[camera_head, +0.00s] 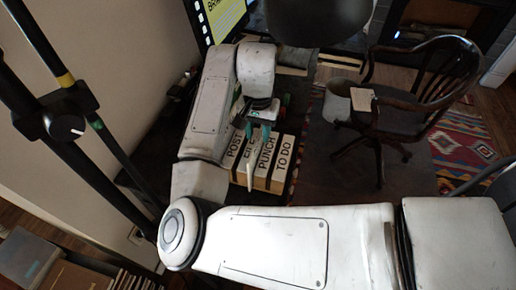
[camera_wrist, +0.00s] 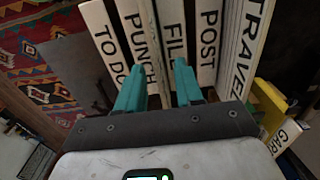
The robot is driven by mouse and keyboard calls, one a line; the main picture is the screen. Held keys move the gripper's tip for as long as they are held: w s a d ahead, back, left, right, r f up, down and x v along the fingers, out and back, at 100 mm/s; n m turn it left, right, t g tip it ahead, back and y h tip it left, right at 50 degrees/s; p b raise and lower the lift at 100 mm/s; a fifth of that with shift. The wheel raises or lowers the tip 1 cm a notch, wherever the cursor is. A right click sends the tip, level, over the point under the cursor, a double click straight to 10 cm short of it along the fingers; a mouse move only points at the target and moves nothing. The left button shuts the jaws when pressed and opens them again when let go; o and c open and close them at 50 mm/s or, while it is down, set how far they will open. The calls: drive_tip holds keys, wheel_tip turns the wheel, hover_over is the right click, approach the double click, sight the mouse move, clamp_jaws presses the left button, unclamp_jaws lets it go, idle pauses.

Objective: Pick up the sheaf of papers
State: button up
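My gripper (camera_wrist: 157,66) has two teal fingers that stand apart over a row of upright white labelled dividers. The dividers read TO DO (camera_wrist: 102,32), PUNCH (camera_wrist: 134,30), FILL (camera_wrist: 174,30) and POST (camera_wrist: 208,40). A thin, pale, edge-on strip (camera_wrist: 151,30) shows between PUNCH and FILL, in line with the gap between the fingers; it may be the sheaf of papers, but I cannot tell for sure. In the head view my gripper (camera_head: 262,131) hangs above the back of the labelled row (camera_head: 266,158). No contact is clear.
A wooden armchair (camera_head: 405,115) stands at the right on a dark floor, with a pale flat item (camera_head: 362,98) by its seat. A patterned rug (camera_head: 465,150) lies beyond. A TRAVEL binder (camera_wrist: 243,45) and a yellow item (camera_wrist: 268,98) stand right of POST in the wrist view.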

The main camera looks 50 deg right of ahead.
sight(259, 142)
drive_tip(key=shift+d+f, duration=0.15)
drive_tip(key=shift+f, duration=1)
drive_tip(key=shift+d+f, duration=0.15)
drive_tip(key=shift+f, duration=0.95)
drive_tip(key=shift+f+p, duration=0.25)
drive_tip(key=shift+p, duration=0.1)
clamp_jaws()
